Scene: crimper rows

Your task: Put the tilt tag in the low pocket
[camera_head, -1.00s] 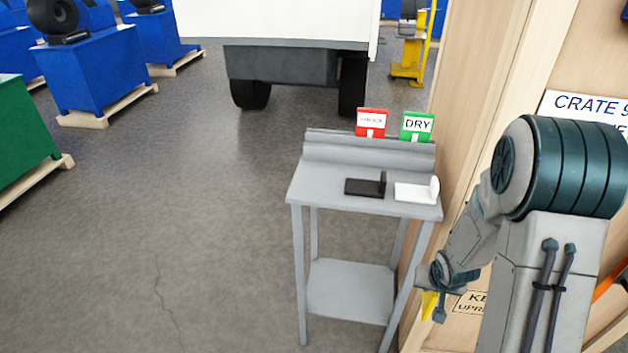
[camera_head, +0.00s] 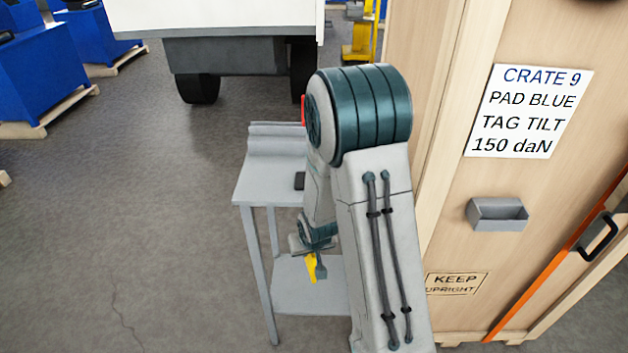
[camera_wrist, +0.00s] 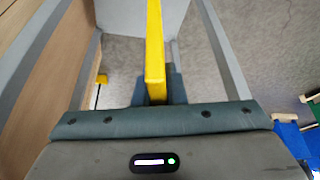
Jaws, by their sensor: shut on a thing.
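My gripper (camera_head: 316,268) is shut on a yellow piece (camera_head: 311,266), which I take for the tilt tag. In the wrist view the tag (camera_wrist: 154,50) is a narrow yellow strip standing out from between the jaws. My gripper hangs low in front of the grey stand, left of the crate. A grey open-topped pocket (camera_head: 498,214) is fixed to the crate face, below the label and right of my arm. It looks empty. I cannot tell from this view whether it is the low one.
The wooden crate (camera_head: 445,235) bears a label (camera_head: 528,111) reading "CRATE 9, PAD BLUE, TAG TILT, 150 daN". An orange strap (camera_head: 553,267) and a black handle (camera_head: 598,237) are at its right. The grey stand (camera_head: 262,182) is partly behind my arm.

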